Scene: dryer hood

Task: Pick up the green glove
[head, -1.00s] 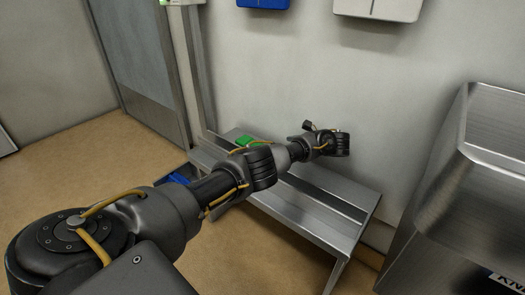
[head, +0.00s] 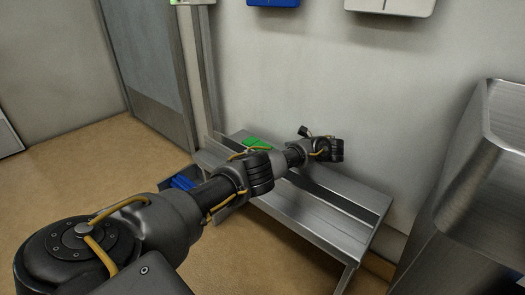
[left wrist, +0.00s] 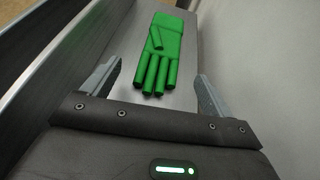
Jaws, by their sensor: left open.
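The green glove (left wrist: 162,52) lies flat on the metal bench, between and beyond my fingertips in the left wrist view, with its fingers toward me. In the head view the glove (head: 256,144) shows at the bench's far left end, partly hidden by my left arm. My left gripper (left wrist: 153,82) is open and empty, with one finger on either side of the glove's finger ends. I cannot tell its exact height above the bench. In the head view the left gripper's fingers are hidden behind the wrist. My right gripper is not in view.
The metal bench (head: 318,218) runs along the wall, with a raised edge (left wrist: 62,62) close to the gripper's left side. A blue item (head: 183,182) sits in a dark bin by the bench's left end. A large steel unit (head: 480,190) stands at the right.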

